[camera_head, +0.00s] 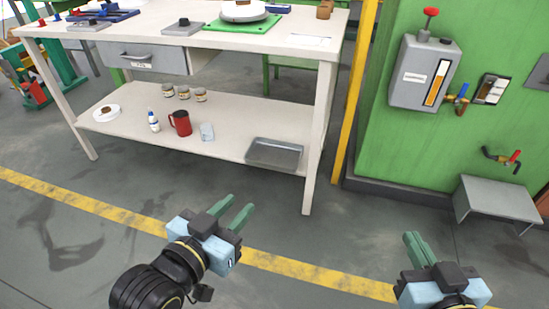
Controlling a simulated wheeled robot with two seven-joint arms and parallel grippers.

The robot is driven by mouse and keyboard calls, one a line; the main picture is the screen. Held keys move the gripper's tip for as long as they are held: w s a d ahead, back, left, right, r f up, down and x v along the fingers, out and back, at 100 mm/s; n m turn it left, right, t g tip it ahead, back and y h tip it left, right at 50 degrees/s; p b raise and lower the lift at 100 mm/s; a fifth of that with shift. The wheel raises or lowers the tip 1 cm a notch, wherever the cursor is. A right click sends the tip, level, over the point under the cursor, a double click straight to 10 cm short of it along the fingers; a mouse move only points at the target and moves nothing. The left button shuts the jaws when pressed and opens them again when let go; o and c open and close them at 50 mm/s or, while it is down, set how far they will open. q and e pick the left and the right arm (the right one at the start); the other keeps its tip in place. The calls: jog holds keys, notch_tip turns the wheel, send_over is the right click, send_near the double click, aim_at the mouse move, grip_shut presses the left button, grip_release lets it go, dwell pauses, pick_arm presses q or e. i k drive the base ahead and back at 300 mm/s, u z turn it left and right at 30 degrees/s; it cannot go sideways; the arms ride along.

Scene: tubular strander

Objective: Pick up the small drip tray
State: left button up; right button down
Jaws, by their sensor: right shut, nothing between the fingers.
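A small grey metal drip tray (274,153) lies flat on the right end of the workbench's lower shelf (225,148), near the right front leg. It looks empty. My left gripper (232,208) is in front of the bench, over the floor, below and left of the tray in the picture. Its two green fingers are apart with nothing between them. My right gripper (416,244) is at the lower right, well apart from the tray, with its green fingers together and empty.
On the shelf stand a red mug (180,123), a white bottle (154,122), several jars (184,92), a clear glass (207,132) and a white roll (106,113). The bench leg (320,140) is close right of the tray. A green machine (400,140) and grey step (498,197) stand right.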

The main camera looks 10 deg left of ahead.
aim_at(284, 156)
jog(key=k, duration=0.55)
jog(key=u, duration=0.65)
jog(key=i, duration=1.9)
jog(key=z, duration=1.2)
jog(key=i, duration=0.6)
